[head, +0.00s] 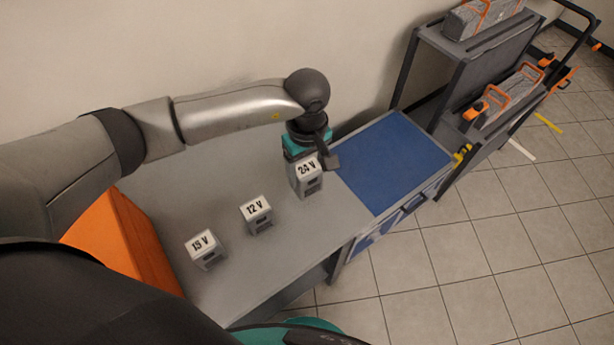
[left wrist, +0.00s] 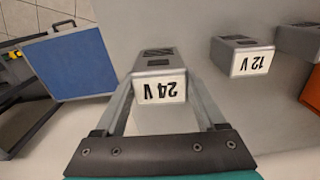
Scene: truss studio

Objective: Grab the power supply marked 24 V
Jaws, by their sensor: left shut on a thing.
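The power supply marked 24 V (head: 308,181) is a small grey box with a white label, at the right end of the row on the grey table (head: 240,270). My left gripper (head: 312,160) comes down over it and is shut on it. In the left wrist view the 24 V supply (left wrist: 159,88) sits between the two fingers, its label upside down. I cannot tell whether it touches the table. The 12 V supply (head: 257,214) and the 15 V supply (head: 206,248) stand apart to its left. My right gripper is not in view.
A blue mat (head: 392,160) lies on the surface right of the 24 V supply. A dark cart (head: 470,75) with grey cases and orange handles stands beyond it. An orange block (head: 125,240) is at the table's left. The wall is close behind.

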